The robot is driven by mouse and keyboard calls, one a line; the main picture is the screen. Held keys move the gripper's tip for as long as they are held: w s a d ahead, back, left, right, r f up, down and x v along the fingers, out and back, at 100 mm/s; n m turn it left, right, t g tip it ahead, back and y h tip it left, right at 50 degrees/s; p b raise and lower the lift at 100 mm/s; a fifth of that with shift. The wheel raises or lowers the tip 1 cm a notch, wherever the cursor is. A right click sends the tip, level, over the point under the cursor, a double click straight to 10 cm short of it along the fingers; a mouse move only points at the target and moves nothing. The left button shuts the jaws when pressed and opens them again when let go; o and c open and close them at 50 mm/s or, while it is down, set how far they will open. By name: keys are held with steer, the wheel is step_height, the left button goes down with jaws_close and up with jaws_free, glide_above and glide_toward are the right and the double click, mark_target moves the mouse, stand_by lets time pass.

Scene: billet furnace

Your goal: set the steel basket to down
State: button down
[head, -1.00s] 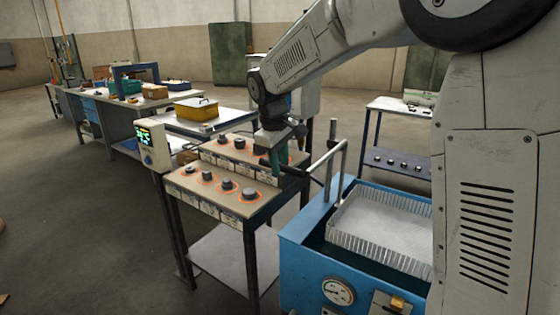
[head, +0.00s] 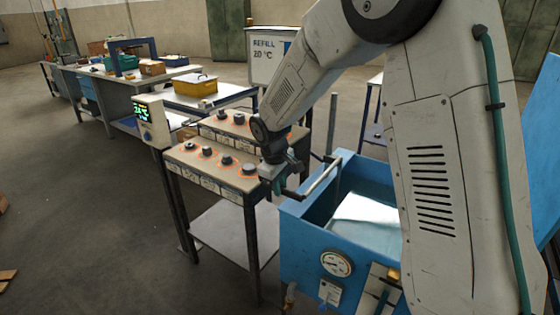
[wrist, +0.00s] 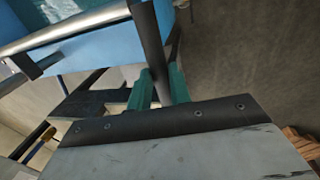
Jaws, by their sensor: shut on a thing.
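The blue tank (head: 300,245) stands at the lower right in the head view, partly behind my arm. A bright pale patch shows low inside it; the steel basket's mesh walls no longer stand out, and I cannot tell basket from liquid there. A steel lever with a dark grip (head: 322,176) runs along the tank's left rim. My gripper (head: 284,182) is shut on the dark grip at the tank's left side. In the wrist view, the teal fingers close around the dark bar (wrist: 153,45), with the steel rod (wrist: 70,28) beside it.
A bench with several black samples or knobs ringed in orange (head: 215,160) stands just left of my gripper. A small display (head: 152,122) is at its corner. A yellow box (head: 196,86) sits on a table behind. A gauge (head: 336,263) is on the tank front.

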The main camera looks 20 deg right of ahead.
step_height(320, 180, down, 7)
steer(key=shift+s+f, duration=0.15)
stand_by(0.4)
steer(key=c, duration=1.3)
jaws_free()
steer(key=shift+f, duration=0.1)
steer(key=shift+c, duration=0.2)
steer(key=shift+o, duration=0.2)
step_height(320, 180, up, 8)
steer(key=a, duration=0.1)
steer(key=shift+s, duration=0.3)
steer(key=shift+a+f, duration=0.1)
